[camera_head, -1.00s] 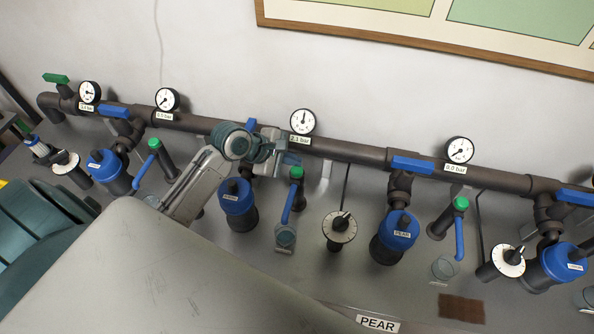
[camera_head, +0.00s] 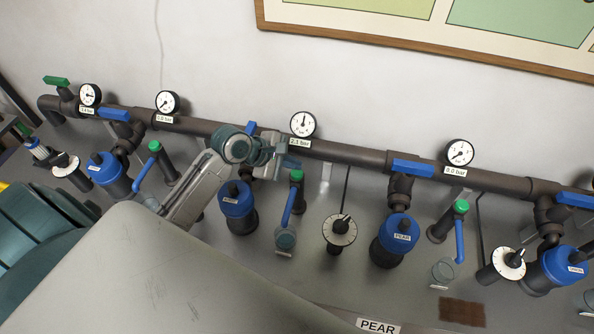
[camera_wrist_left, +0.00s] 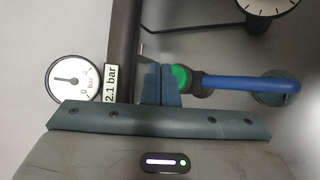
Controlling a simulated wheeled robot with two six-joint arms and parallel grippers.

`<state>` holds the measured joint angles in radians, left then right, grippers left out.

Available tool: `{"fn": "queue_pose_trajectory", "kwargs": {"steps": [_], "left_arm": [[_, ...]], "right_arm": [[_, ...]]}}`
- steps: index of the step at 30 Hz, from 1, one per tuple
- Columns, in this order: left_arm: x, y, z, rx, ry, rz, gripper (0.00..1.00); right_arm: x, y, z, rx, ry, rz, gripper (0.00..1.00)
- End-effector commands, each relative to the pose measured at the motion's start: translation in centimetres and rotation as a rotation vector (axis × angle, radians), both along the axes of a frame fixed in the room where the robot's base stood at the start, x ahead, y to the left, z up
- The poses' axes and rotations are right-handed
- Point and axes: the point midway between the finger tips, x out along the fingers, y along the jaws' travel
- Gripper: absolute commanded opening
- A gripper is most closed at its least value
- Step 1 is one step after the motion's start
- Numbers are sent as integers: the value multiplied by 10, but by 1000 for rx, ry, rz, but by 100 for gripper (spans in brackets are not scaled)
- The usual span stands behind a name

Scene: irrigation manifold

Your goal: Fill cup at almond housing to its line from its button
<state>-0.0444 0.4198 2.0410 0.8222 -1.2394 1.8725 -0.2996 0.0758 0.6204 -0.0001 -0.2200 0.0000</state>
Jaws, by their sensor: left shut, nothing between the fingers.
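A blue-capped housing (camera_head: 236,198) stands left of centre; its label is too blurred to read. To its right is an upright dark post with a green button (camera_head: 297,176) on top and a blue spout (camera_head: 288,208). A small clear cup (camera_head: 285,238) stands below the spout; its line and water level cannot be made out. My left gripper (camera_head: 289,162) is shut and empty, just above and beside that button. In the left wrist view the closed fingertips (camera_wrist_left: 161,85) are next to the green button (camera_wrist_left: 182,78); contact cannot be told. My right gripper is not in view.
A dark pipe (camera_head: 345,150) with gauges and blue valve handles runs along the wall. A dial (camera_head: 339,230) and the PEAR housing (camera_head: 396,240) stand to the right, with another cup (camera_head: 445,270). A large grey surface fills the lower foreground.

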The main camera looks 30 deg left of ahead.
Motion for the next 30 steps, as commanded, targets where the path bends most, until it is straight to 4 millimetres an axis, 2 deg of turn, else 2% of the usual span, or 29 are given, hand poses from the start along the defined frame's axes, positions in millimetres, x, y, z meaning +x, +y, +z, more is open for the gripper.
{"fn": "queue_pose_trajectory", "kwargs": {"steps": [30], "left_arm": [[0, 0, 0, -1, 0, 1, 0]], "right_arm": [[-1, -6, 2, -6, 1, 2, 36]]}}
